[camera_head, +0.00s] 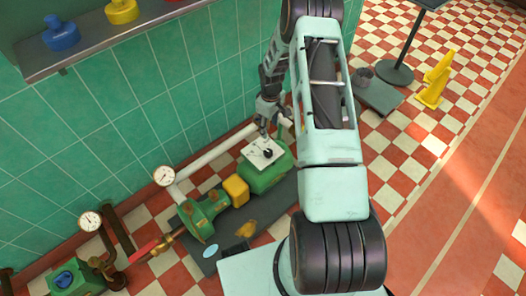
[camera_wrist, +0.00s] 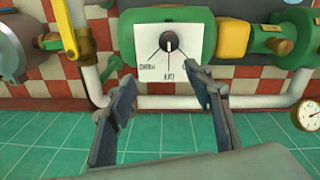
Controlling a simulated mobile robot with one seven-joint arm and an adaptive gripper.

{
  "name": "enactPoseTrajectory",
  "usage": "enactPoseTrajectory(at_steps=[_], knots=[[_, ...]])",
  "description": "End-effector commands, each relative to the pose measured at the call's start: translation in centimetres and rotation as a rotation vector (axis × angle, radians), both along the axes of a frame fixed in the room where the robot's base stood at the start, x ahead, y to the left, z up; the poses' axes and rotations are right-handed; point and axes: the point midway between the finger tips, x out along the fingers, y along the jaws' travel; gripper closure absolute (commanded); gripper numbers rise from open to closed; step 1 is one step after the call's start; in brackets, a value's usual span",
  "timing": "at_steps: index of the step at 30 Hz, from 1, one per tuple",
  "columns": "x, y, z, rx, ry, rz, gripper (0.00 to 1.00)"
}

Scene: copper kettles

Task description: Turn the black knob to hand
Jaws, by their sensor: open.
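The black knob (camera_wrist: 169,41) sits on a white plate (camera_wrist: 188,25) on the green pump housing. In the wrist view it has a pale mark, and dark lines fan out below it toward small inverted labels, too small to read surely. My right finger may cover part of the plate's lower right. In the head view the knob (camera_head: 267,153) is on the plate's top face. My gripper (camera_head: 264,130) is just behind and above the plate there. In the wrist view my gripper (camera_wrist: 160,80) is open and empty, its fingers apart, below the knob in the picture and not around it.
A white pipe (camera_head: 215,150) runs along the green tiled wall behind the pump. A yellow block (camera_head: 236,189), another green housing (camera_head: 206,214) and a gauge (camera_head: 164,176) stand to the left. A yellow lever (camera_wrist: 70,30) and valve are beside the plate in the wrist view.

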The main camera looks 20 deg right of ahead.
Motion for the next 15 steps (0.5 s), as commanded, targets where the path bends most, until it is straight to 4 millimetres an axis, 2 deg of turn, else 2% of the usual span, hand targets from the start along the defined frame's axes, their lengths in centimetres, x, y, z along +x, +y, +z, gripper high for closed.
enactPoseTrajectory(at_steps=[1,4,10,15], knots=[[-0.8,0.0,-1.6,0.007,0.022,0.008,0.53],[-1.8,0.0,-2.9,0.017,0.045,0.017,0.53],[-2.1,0.1,-4.9,0.019,0.055,0.022,0.53],[-2.2,0.1,-8.2,0.019,0.056,0.021,0.53]])
